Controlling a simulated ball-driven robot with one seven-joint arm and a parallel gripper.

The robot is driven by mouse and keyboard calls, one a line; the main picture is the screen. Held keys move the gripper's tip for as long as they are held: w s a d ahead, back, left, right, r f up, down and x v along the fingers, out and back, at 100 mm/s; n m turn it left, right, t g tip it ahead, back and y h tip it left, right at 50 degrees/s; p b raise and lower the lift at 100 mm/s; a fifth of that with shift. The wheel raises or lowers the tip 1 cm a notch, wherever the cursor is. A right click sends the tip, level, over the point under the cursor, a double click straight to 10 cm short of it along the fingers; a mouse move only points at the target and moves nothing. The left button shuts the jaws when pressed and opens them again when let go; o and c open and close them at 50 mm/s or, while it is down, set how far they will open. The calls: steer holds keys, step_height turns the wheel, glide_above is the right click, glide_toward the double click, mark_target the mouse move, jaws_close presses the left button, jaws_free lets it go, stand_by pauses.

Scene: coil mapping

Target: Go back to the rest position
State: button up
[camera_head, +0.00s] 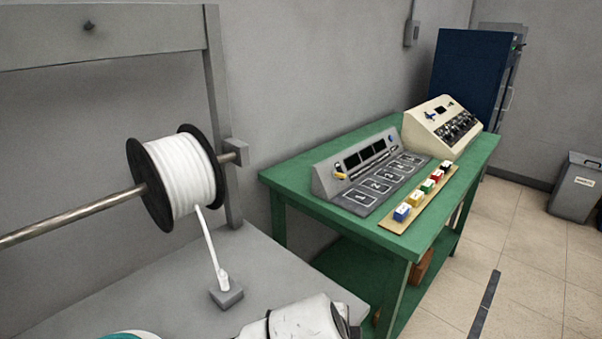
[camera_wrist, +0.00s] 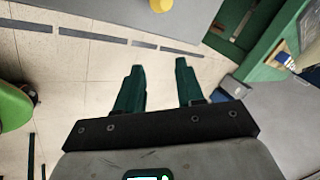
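My gripper (camera_wrist: 158,67) shows in the wrist view with its two dark green fingers apart. Nothing is between them; tiled floor shows in the gap. In the head view only a white part of my arm shows at the bottom edge, and the fingers are not visible there. My gripper is apart from every object in the wrist view.
A white cable spool (camera_head: 180,175) hangs on a metal rod; its cable reaches a small grey block (camera_head: 227,296) on a grey surface. A green table (camera_head: 285,178) bears a numbered console (camera_head: 325,180), coloured blocks on a board (camera_head: 387,221) and a beige device (camera_head: 424,118).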

steer(key=s+d+f+n+g, duration=0.1)
steer(key=s+d+f+n, duration=0.45)
steer(key=d, duration=0.35)
steer(key=s+d+f+n+g, duration=0.1)
steer(key=s+d+f+n, duration=0.4)
steer(key=d, duration=0.4)
steer(key=s+d+f+n+g+y, duration=0.1)
steer(key=s+n, duration=0.3)
steer(key=s, duration=0.5)
steer(key=s+d+f+n+g+y, duration=0.1)
steer(key=s+f+n+y, duration=0.1)
steer(key=s+n, duration=0.3)
steer(key=s+f+p, duration=0.1)
steer(key=s, duration=0.3)
steer(key=shift+d, duration=0.2)
